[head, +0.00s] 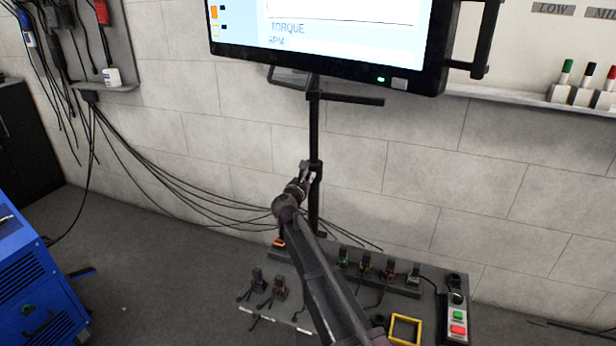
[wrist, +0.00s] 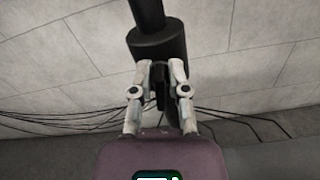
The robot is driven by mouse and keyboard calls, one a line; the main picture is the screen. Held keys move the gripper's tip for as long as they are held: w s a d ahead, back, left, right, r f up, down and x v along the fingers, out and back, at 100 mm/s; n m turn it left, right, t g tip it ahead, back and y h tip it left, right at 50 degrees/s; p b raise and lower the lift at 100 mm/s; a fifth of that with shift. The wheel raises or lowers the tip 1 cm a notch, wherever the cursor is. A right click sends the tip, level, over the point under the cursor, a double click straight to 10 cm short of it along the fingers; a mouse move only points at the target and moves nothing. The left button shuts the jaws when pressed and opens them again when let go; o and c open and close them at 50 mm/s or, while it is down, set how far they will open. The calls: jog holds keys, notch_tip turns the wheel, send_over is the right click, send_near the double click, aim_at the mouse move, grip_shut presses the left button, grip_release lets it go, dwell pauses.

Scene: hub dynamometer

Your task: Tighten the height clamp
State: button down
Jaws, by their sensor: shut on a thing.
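The height clamp is a dark collar (wrist: 158,43) around the black upright pole (head: 314,130) that carries the monitor. In the wrist view a small dark knob or lever (wrist: 159,82) below the collar sits between my fingers. My gripper (wrist: 158,70) is shut on this part, with a pale finger on each side of it. In the head view my gripper (head: 307,170) is at the collar (head: 316,168), partway down the pole. The far side of the clamp is hidden, and its tightness cannot be seen.
The monitor (head: 330,45) hangs above on the pole. Below is a bench panel with several small connectors (head: 366,265), a yellow frame (head: 405,330) and a button box (head: 458,318). Black cables (head: 190,170) run along the wall at left. A blue cabinet (head: 40,285) stands at lower left.

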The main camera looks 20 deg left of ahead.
jog(key=m, duration=0.3)
jog(key=shift+d+f+m, duration=0.1)
jog(key=shift+d+m, duration=0.05)
jog(key=shift+m, duration=0.25)
jog(key=m, duration=0.7)
jog(key=f+m+b, duration=0.1)
jog(key=m, duration=0.3)
jog(key=shift+d+m, duration=0.2)
jog(key=shift+m, duration=0.1)
jog(key=shift+r, duration=0.1)
dwell(1.1)
jog(key=c, duration=0.7)
grip_release()
jog(key=shift+c, duration=0.2)
